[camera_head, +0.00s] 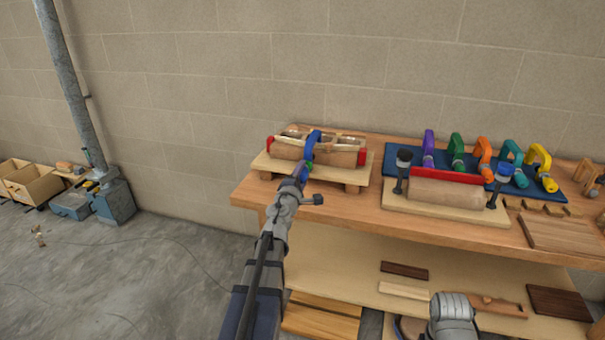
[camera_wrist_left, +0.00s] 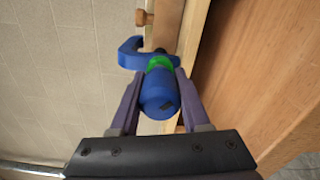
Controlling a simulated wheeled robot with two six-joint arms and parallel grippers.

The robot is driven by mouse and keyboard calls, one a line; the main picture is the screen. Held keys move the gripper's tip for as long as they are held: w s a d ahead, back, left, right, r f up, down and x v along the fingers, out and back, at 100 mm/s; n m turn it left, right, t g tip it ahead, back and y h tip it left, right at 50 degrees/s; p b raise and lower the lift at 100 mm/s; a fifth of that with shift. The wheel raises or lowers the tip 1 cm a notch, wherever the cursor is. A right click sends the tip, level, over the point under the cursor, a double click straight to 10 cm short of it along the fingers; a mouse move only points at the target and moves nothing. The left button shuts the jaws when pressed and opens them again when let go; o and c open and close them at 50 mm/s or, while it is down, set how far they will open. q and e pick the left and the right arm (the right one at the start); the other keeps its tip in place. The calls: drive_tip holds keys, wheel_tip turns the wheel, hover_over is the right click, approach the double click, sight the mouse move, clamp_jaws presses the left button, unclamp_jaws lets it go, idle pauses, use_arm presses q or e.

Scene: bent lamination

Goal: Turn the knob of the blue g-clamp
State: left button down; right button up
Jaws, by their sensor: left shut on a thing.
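The blue g-clamp (camera_head: 312,140) sits at the front of the wooden lamination piece (camera_head: 344,158) on a raised board at the left end of the bench. In the left wrist view its blue frame (camera_wrist_left: 130,54) curves above a green collar (camera_wrist_left: 160,62) and a thick blue knob (camera_wrist_left: 158,98) with a dark mark. My left gripper (camera_head: 302,174) reaches it from the front. In the left wrist view the two fingers (camera_wrist_left: 158,82) are closed on opposite sides of the knob. The clamp's far jaw is partly hidden. My right gripper is not visible.
A blue rack (camera_head: 395,162) with purple, green, orange, teal and yellow clamps stands at the back right. Before it, a board (camera_head: 440,211) carries another wooden form with two dark-handled clamps. Wood pieces lie on the lower shelf (camera_head: 345,262). Open floor (camera_head: 150,270) is at left.

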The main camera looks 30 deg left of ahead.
use_arm(q)
drive_tip(key=shift+w+m, duration=0.1)
drive_tip(key=shift+m, duration=0.4)
drive_tip(key=shift+c, duration=1.9)
unclamp_jaws()
drive_tip(key=v, duration=0.7)
drive_tip(key=shift+s, duration=0.4)
drive_tip(key=shift+d, duration=0.1)
